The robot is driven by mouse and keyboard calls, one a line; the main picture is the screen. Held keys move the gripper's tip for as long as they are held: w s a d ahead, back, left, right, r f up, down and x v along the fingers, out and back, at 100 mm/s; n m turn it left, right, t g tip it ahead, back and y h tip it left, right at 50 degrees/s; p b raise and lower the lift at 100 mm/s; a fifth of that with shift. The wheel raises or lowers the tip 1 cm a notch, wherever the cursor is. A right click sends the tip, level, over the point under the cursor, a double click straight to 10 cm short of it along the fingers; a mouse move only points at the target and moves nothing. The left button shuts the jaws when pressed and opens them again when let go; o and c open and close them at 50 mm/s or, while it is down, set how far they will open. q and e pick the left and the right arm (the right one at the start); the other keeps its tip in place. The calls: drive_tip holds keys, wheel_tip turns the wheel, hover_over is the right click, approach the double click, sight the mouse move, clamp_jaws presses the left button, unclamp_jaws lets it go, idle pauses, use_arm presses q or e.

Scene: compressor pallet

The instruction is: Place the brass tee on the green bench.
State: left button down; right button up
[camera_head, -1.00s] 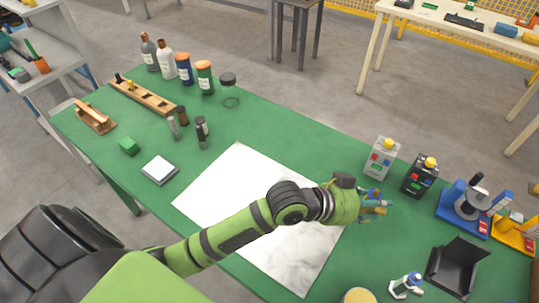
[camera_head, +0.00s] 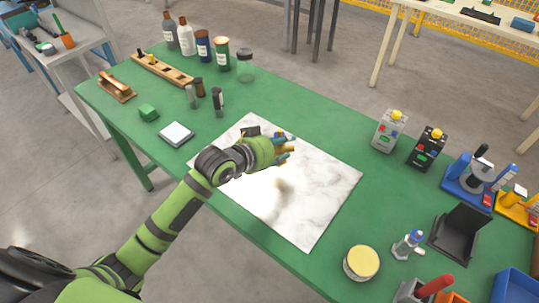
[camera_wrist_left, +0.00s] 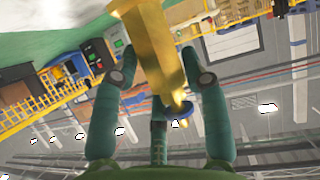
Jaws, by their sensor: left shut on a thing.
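The green bench (camera_head: 300,108) fills the middle of the head view. My left gripper (camera_head: 284,149) is over the white marble-like sheet on the bench, with a shadow on the sheet below it. In the left wrist view, its teal fingers are shut on the brass tee (camera_wrist_left: 152,42), a shiny gold piece that runs up between them and out past the top edge. In the head view the tee is mostly hidden by the fingers. The right gripper is not in view.
The marble-like sheet (camera_head: 315,215) lies bare apart from the shadow. Bottles (camera_head: 187,40) and a wooden block (camera_head: 160,70) stand at the far left. Two small meters (camera_head: 388,130), a microscope (camera_head: 475,175) and a black tray (camera_head: 460,233) stand at the right.

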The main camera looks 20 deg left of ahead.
use_arm(q)
drive_tip(key=a+f, duration=0.1)
drive_tip(key=a, duration=0.1)
drive_tip(key=shift+w+a+f, duration=0.35)
drive_tip(key=shift+w+a, duration=0.05)
drive_tip(key=shift+f, duration=2)
drive_tip(key=c, duration=0.7)
unclamp_jaws()
drive_tip(key=shift+f, duration=0.2)
drive_tip(key=shift+o, duration=0.2)
drive_tip(key=shift+r, duration=0.15)
drive_tip(key=v, duration=1.2)
